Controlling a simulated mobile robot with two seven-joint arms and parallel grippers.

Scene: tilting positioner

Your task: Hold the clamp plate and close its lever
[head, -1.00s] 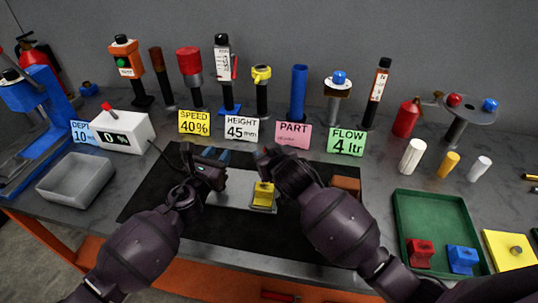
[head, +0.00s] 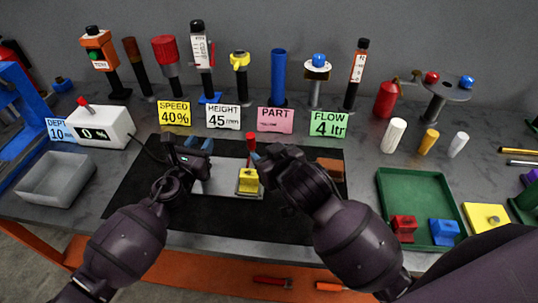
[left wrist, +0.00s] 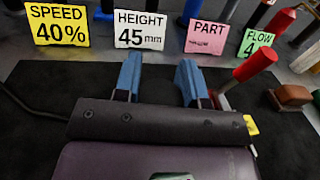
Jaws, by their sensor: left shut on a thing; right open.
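The clamp plate (head: 218,184) is a pale flat plate on the black mat, with a yellow block (head: 248,182) at its right part. Its lever (head: 251,143) has a red handle that stands up behind the block. In the left wrist view the red handle (left wrist: 255,64) leans up to the right. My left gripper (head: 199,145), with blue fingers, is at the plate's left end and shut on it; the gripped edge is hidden. In the left wrist view its fingers (left wrist: 160,78) look spaced apart. My right gripper (head: 262,158) is open, just right of the lever; contact is unclear.
A brown block (head: 330,168) lies right of my right gripper. A green tray (head: 388,190) with red and blue blocks is further right. A grey bin (head: 58,180) and a white display box (head: 102,128) are at left. Signs and upright tools line the back. The front mat is clear.

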